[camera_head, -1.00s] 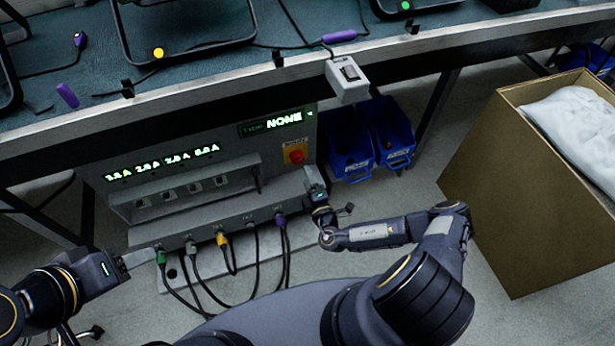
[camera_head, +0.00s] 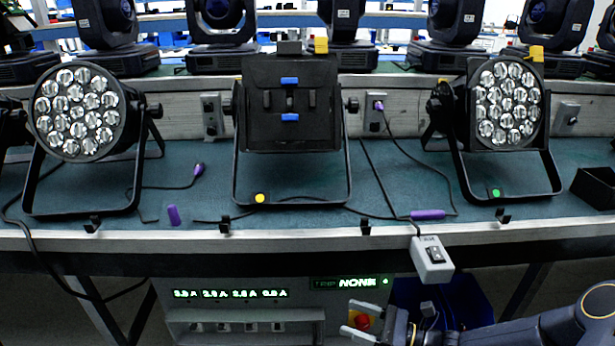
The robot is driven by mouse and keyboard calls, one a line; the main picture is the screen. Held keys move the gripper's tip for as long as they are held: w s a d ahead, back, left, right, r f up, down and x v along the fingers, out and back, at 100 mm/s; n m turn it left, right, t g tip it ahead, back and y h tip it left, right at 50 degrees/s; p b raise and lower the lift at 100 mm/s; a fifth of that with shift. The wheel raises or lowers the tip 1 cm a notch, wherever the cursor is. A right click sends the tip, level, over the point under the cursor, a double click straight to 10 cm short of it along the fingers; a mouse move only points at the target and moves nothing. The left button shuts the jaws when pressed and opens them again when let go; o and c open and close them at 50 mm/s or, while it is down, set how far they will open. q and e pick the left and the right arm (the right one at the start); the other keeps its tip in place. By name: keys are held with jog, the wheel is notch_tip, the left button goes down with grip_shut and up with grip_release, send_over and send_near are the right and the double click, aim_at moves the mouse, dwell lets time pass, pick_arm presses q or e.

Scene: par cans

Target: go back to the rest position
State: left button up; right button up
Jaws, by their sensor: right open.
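My right gripper (camera_head: 352,322) is low in the head view, its arm coming in from the lower right. Its two fingers are apart and empty, pointing left in front of the red button (camera_head: 361,321) on the power box (camera_head: 250,312). I cannot tell whether it touches the box. My left gripper is outside the picture. Three par cans stand on the bench: one at left (camera_head: 80,112) and one at right (camera_head: 507,105) with lenses facing me, and a middle one (camera_head: 290,130) showing its black back.
The bench (camera_head: 400,180) has a pale front edge with small black clips. A grey switch box (camera_head: 432,258) hangs from the edge on a cable. Purple connectors (camera_head: 428,214) and cables lie on top. Blue bins (camera_head: 470,302) sit below, behind my right arm. Moving-head lights (camera_head: 343,35) stand behind.

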jog(key=s+d+r+n+g+h, duration=0.1)
jog(key=s+r+n+g+h, duration=0.6)
jog(key=s+n, duration=0.7)
jog(key=s+d+r+n+t+h, duration=0.5)
jog(key=s+d+n+t+h, duration=0.1)
jog(key=s+d+n+h, duration=0.15)
notch_tip(320, 180, up, 28)
jog(key=d+n+p, duration=0.1)
jog(key=p, duration=2.7)
jog(key=shift+s, duration=0.3)
jog(key=shift+r+y, duration=0.1)
jog(key=shift+y, duration=0.15)
